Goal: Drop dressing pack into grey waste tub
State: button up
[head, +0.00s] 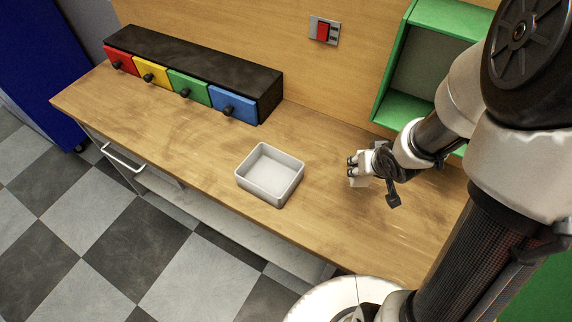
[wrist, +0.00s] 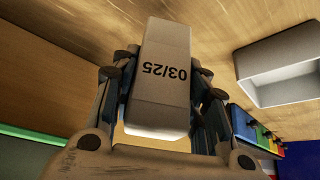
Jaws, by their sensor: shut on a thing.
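A white block-shaped pack (wrist: 160,85) printed "03/25" fills the middle of the wrist view, between the two fingers. I take it to be the dressing pack. My gripper (wrist: 162,95) is shut on it. In the head view my gripper (head: 354,172) is over the right part of the wooden counter, with a bit of the pack (head: 361,182) showing below the fingers. The grey tub (head: 265,193) is an open, empty-looking rectangular tray on the counter, left of my gripper. It also shows at the upper right of the wrist view (wrist: 275,92).
A dark cabinet (head: 205,72) with red, yellow, green and blue drawers stands at the back left of the counter (head: 180,125). A green open box (head: 395,72) stands at the back right, close behind my arm. A red switch (head: 322,31) is on the wall. Counter between tub and gripper is clear.

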aim_at(268, 173)
jog(key=j+z, duration=0.3)
jog(key=z, duration=0.15)
jog(key=j+z, duration=0.3)
jog(key=z, duration=0.2)
jog(key=j+z, duration=0.3)
jog(key=z, duration=0.15)
jog(key=k+j+z, duration=0.15)
jog(key=z, duration=0.35)
jog(key=k+j, duration=0.15)
jog(key=j, duration=0.25)
jog(key=k+j+z, duration=0.1)
jog(key=j, duration=0.25)
jog(key=k+j+z, duration=0.1)
jog(key=j, duration=0.3)
jog(key=k+j, duration=0.2)
jog(key=j, duration=0.15)
jog(key=k+j+z, duration=0.1)
jog(key=j, duration=0.4)
